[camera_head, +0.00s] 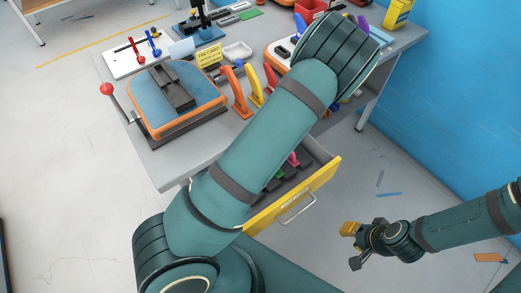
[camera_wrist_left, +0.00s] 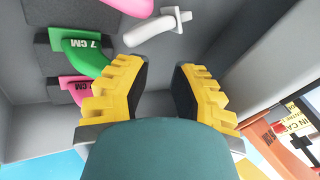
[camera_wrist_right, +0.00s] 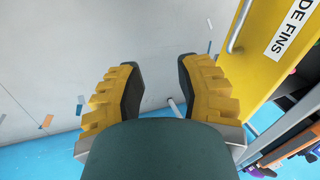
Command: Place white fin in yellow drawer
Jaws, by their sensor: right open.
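The yellow drawer (camera_head: 300,195) is pulled out from the grey workbench. In the left wrist view, a white fin (camera_wrist_left: 157,28) lies loose on the drawer's grey floor, beside a green fin (camera_wrist_left: 85,55) marked 7 CM and pink fins. My left gripper (camera_wrist_left: 160,85) is open and empty, facing into the drawer, with the white fin beyond its fingertips and apart from them. In the head view my left arm hides this gripper and part of the drawer. My right gripper (camera_head: 353,245) is open and empty, in free air right of the drawer.
On the bench (camera_head: 165,165) stand an orange-edged blue pad (camera_head: 185,85), a red-knobbed lever (camera_head: 107,89), orange and yellow upright fins (camera_head: 236,92) and a yellow card (camera_head: 208,56). A blue wall (camera_head: 460,110) bounds the right. The floor around my right gripper is mostly clear.

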